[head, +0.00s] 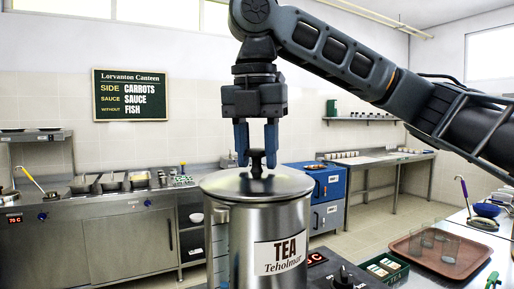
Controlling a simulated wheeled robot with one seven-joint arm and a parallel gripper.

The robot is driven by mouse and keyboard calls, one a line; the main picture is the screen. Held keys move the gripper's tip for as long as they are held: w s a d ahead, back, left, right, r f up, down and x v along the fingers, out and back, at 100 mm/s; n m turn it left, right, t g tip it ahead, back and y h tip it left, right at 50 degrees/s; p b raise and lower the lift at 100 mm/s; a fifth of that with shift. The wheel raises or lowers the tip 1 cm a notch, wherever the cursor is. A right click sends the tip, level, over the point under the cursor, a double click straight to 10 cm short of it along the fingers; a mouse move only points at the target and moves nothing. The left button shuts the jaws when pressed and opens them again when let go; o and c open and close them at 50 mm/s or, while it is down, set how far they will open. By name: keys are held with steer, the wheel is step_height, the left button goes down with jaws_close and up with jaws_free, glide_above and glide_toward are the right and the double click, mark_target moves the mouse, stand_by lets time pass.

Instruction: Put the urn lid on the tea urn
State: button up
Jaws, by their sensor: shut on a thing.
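The tea urn (271,250) is a tall steel cylinder labelled "TEA Teholmar", upright at the front centre. The urn lid (225,184) is a round, shiny metal disc with a black knob (257,161) at its centre. It lies over the urn's top, about level; I cannot tell if it is fully seated or a hair above the rim. My gripper (257,151) points straight down with its two blue fingers on either side of the knob, shut on it. The urn's mouth is hidden under the lid.
To the right are a control box with a black knob (343,277), a green box of packets (384,268) and a brown tray (408,245) with glasses. Steel counters (130,243) line the back.

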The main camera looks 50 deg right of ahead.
steer(key=o, duration=1.3)
steer(key=shift+s+a+r, duration=0.1)
steer(key=shift+a+r, duration=0.05)
steer(key=shift+r, duration=1.15)
steer(key=shift+s+a+r, duration=0.1)
steer(key=shift+a+r, duration=0.05)
steer(key=shift+r, duration=1.15)
steer(key=shift+a+r, duration=0.15)
steer(key=shift+r, duration=1.15)
